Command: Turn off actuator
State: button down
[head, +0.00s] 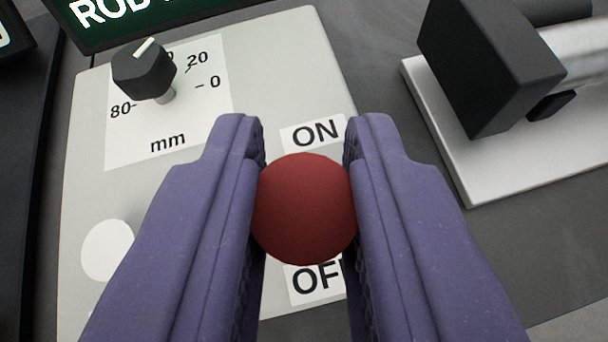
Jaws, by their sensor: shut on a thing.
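A red ball-shaped knob (304,209) sits between the ON label (315,133) above it and the partly covered OFF label (312,283) below it. The labels are on a light grey control panel (270,60). My gripper (304,190) has two purple fingers, shut on the red knob from left and right. The knob's stem and its mount are hidden behind the ball and fingers. I cannot tell from this view whether the lever is at ON or OFF.
A black dial (146,72) with a millimetre scale is at the panel's upper left. A white round part (108,250) is at left. A black block (490,70) with a metal cylinder stands on a white base (480,180) at right. A green sign (140,18) is at top.

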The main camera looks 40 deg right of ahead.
jog(key=c, duration=0.9)
grip_release()
jog(key=shift+c, duration=0.2)
jog(key=p+v, duration=0.3)
jog(key=v, duration=0.4)
jog(key=shift+s+a+p, duration=0.3)
jog(key=shift+p, duration=0.05)
